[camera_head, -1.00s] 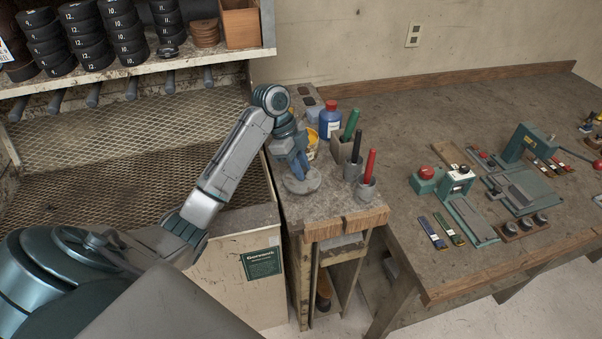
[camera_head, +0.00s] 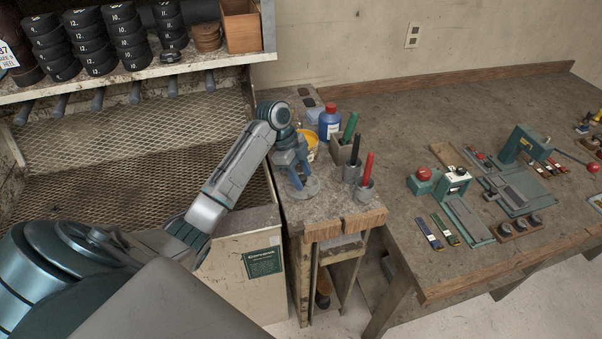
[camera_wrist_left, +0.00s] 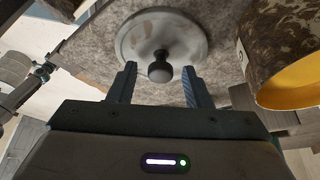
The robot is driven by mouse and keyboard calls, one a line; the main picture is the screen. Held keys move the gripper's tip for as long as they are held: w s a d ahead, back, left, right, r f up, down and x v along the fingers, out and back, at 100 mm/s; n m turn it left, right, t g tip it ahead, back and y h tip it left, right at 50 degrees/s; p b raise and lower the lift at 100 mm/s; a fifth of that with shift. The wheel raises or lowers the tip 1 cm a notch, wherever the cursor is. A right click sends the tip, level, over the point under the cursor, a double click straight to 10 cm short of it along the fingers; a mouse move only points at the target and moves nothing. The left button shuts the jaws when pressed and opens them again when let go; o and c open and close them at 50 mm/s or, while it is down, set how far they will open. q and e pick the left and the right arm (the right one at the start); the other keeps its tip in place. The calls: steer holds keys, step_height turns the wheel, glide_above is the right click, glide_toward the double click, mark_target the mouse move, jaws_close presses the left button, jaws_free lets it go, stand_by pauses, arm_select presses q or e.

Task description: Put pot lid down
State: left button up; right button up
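The pot lid (camera_head: 308,189) is a flat grey disc lying on the small side bench's top. In the left wrist view the lid (camera_wrist_left: 192,35) shows whole, with a dark round knob (camera_wrist_left: 160,70) toward me. My left gripper (camera_head: 299,181) is just above the lid. In the wrist view its two fingers (camera_wrist_left: 160,84) stand apart on either side of the knob, with gaps, so it is open and empty. The pot (camera_head: 312,140), with a yellow inside, stands behind my gripper; it also shows in the wrist view (camera_wrist_left: 268,60). My right gripper is not in view.
A blue bottle (camera_head: 329,124) with a red cap stands behind the lid. Green, black and red markers (camera_head: 367,170) stand in holders to its right. The larger workbench (camera_head: 400,130) with tools is further right. A mesh-lined bin (camera_head: 120,150) is at left.

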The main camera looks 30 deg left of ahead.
arm_select(q)
steer(key=shift+r, duration=0.2)
steer(key=shift+a+r, duration=0.2)
steer(key=shift+r, duration=0.1)
steer(key=p+v, duration=0.1)
steer(key=v, duration=1)
steer(key=shift+s, duration=0.1)
